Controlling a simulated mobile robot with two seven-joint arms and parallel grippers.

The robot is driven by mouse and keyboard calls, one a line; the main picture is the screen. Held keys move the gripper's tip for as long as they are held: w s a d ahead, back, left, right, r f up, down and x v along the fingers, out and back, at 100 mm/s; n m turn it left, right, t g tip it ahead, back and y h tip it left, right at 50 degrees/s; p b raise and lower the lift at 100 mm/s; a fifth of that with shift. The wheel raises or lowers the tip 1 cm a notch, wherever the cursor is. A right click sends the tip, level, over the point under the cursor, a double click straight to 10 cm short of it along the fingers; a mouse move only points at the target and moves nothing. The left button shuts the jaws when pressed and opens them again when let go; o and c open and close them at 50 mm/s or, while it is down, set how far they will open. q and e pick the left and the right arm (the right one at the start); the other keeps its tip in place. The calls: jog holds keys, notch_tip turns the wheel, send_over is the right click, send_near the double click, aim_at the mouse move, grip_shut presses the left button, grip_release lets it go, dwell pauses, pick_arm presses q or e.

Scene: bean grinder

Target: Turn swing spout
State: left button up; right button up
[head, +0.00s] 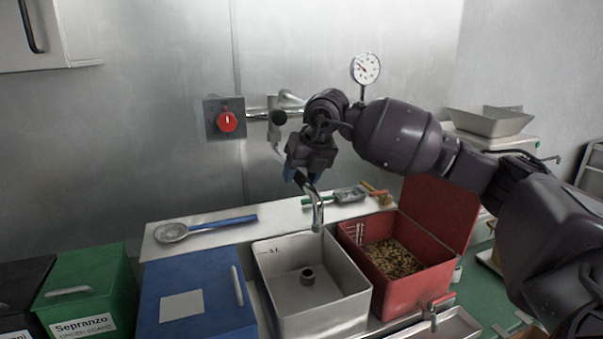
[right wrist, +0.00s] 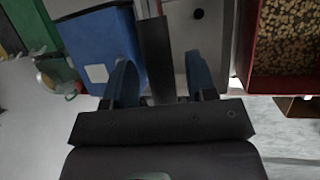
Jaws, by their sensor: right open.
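The swing spout (head: 317,207) is a bent metal pipe. Its outlet hangs over the grey metal sink-like bin (head: 280,272). My right gripper (head: 303,177) is at the upper part of the spout and hides where it joins the wall pipe. In the right wrist view, the blue fingers of my right gripper (right wrist: 158,62) are apart, with a dark bar between them. I cannot tell whether that bar is the spout or whether a finger touches it. My left gripper is not in view.
A red knob (head: 227,121) on a wall plate and a round gauge (head: 365,68) are behind. A red box of beans (head: 440,275) stands right of the bin, a blue-lidded box (head: 165,275) left. A blue-handled strainer (head: 172,232) lies on the ledge.

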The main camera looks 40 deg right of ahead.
jog(key=shift+c, duration=0.3)
grip_shut()
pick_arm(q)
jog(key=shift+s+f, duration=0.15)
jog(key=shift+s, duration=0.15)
pick_arm(e)
jog(key=shift+d, duration=0.1)
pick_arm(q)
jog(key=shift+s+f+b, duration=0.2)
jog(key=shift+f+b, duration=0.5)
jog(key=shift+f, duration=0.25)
pick_arm(e)
jog(key=d+n+g+y, duration=0.1)
jog(key=d+n+y, duration=0.1)
jog(key=d+n, duration=0.4)
jog(key=d, duration=0.5)
jog(key=shift+w, duration=0.3)
jog(key=shift+r, duration=0.1)
